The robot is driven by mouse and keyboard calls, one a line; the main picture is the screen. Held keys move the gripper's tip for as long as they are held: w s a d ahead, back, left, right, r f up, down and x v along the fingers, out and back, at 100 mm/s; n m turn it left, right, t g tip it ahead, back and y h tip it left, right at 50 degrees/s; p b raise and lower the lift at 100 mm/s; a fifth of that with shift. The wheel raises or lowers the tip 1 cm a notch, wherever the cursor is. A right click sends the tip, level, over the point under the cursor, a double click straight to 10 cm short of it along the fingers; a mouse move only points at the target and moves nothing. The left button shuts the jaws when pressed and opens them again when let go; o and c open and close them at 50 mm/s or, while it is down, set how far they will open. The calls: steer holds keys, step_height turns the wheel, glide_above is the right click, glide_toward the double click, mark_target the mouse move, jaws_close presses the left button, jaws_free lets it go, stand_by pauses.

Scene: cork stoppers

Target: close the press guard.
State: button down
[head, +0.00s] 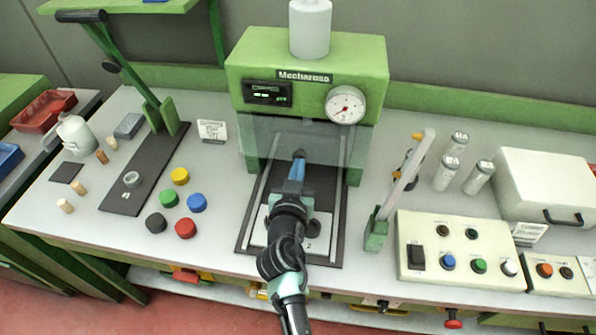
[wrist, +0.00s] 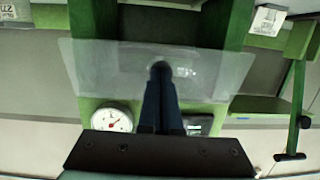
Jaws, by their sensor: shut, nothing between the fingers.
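The green press (head: 306,62) stands at the back middle of the bench. Its guard is a clear panel (head: 262,140), hanging across the upper part of the press opening below the green head. The lower part of the opening, over the dark base plate (head: 326,190), is uncovered. My gripper (head: 298,156) is shut and empty, with its tips at the guard's lower middle. In the wrist view the guard (wrist: 100,65) spans the picture behind my gripper (wrist: 160,68). I cannot tell whether the tips touch the panel.
Coloured caps (head: 180,176) and a dark stand (head: 148,170) lie left of the press. A lever on a green foot (head: 377,232), several metal cylinders (head: 458,142) and a button box (head: 455,248) are to the right. A white case (head: 545,185) is far right.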

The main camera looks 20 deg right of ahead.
steer(key=f+t+b, duration=0.1)
steer(key=b, duration=0.5)
steer(key=w+d+f+t+h+b, duration=0.1)
steer(key=b, duration=0.6)
steer(key=shift+w+f+b, duration=0.2)
steer(key=shift+f+b, duration=0.05)
steer(key=shift+b, duration=0.05)
steer(key=shift+r+t+h+b, duration=0.15)
steer(key=shift+t+h+b, duration=0.15)
steer(key=shift+b, duration=0.2)
steer(key=shift+r, duration=0.15)
